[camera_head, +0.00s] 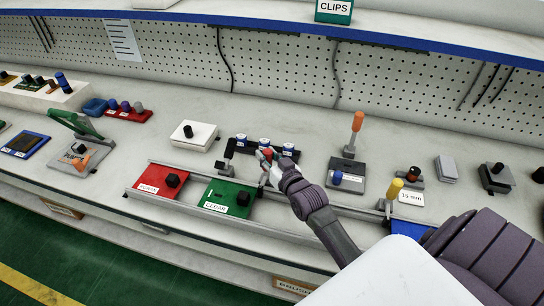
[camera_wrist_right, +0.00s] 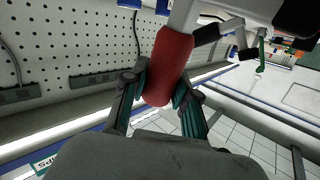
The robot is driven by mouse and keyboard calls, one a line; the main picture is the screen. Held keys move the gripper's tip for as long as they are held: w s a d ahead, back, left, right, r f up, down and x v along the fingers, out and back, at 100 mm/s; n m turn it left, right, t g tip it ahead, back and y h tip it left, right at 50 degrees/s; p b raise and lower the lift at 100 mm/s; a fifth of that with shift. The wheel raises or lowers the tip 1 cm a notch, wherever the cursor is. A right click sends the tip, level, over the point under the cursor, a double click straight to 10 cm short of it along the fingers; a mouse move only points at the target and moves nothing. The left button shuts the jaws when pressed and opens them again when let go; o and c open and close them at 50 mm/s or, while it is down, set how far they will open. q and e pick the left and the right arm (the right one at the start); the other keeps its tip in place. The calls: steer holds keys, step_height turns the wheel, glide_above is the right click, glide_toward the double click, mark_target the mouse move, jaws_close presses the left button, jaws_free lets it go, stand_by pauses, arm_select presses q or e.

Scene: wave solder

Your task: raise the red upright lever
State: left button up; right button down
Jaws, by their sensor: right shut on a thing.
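The red lever's grip (camera_head: 266,154) shows small in the head view, at the back rail of the long metal frame, right of the green plate. It is partly hidden by my right gripper (camera_head: 270,165). In the right wrist view the red grip (camera_wrist_right: 167,66) is large and joins a pale grey shaft at its top end. My right gripper's fingers (camera_wrist_right: 163,92) close around the grip from both sides. My left gripper is in neither view.
A red plate (camera_head: 147,187) and a green plate (camera_head: 229,190) with black knobs lie left of my right gripper. An orange-topped lever (camera_head: 357,122) and a yellow-topped lever (camera_head: 395,188) stand to its right. A pegboard (camera_head: 270,65) rises behind.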

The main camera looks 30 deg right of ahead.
steer(key=w+d+m+g+y+p, duration=0.1)
steer(key=d+m+g+p, duration=0.1)
steer(key=p, duration=0.2)
steer(key=shift+w, duration=0.3)
steer(key=shift+w+d+f+g+p, duration=0.15)
steer(key=shift+f+g+p, duration=0.1)
steer(key=shift+g+p, duration=0.3)
steer(key=shift+w+d+f+m+g+y, duration=0.2)
steer(key=shift+f+m+g+y, duration=0.1)
steer(key=shift+m, duration=0.2)
steer(key=shift+w+d+f+m+g+y, duration=0.3)
steer(key=shift+f+m+g+y, duration=0.15)
steer(key=shift+f+g, duration=0.1)
steer(key=shift+w+d+f+m+g+y, duration=0.15)
steer(key=shift+d+f+m+g+y, duration=0.15)
steer(key=shift+f+m+g+y, duration=0.2)
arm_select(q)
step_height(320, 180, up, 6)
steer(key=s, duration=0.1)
arm_select(e)
steer(key=shift+f, duration=0.1)
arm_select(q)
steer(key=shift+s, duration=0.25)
arm_select(e)
steer(key=shift+f+g, duration=0.1)
steer(key=shift+g, duration=0.2)
